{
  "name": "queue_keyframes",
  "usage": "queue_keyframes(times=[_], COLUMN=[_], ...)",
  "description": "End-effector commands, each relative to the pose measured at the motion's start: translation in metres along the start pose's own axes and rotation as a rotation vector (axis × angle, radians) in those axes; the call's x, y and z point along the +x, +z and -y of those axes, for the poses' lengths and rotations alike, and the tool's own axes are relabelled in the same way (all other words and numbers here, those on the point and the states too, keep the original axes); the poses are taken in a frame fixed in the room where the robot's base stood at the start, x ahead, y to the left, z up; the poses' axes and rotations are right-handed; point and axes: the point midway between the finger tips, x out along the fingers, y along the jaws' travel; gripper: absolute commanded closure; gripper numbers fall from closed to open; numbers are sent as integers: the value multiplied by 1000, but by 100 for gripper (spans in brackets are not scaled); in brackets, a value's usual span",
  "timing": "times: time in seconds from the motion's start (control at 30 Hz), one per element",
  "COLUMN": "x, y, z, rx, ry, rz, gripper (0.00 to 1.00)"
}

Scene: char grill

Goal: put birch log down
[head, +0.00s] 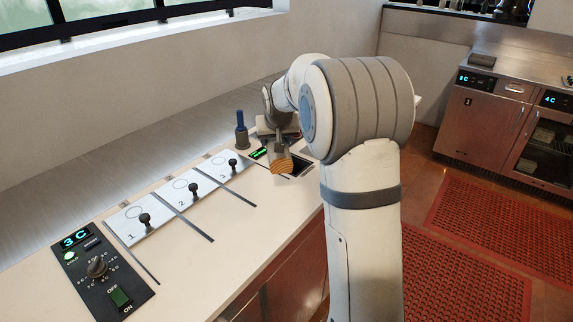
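The birch log (281,167) shows its cut, orange-brown end toward the camera. It is at my gripper (281,148), over or beside a dark square recess (299,169) at the far end of the counter. A grey finger of my gripper reaches down onto the top of the log, and the gripper appears closed on it. The rest of the log and the other finger are hidden, and I cannot tell whether the log touches the counter.
The pale counter (205,262) carries three numbered white plates with black knobs, a control panel (103,270) and a blue-topped upright object (241,131). A green-lit display (258,153) is beside the log. Steel cabinets (490,125) and red floor mats (465,275) are at right.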

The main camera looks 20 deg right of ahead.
Motion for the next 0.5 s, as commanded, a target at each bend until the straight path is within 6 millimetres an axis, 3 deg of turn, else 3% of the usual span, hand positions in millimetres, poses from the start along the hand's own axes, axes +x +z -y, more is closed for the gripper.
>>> queue_keyframes(times=[0.5], x=[59], y=[37], z=[0], rx=[1], ry=[1], rz=[-2], gripper=[88])
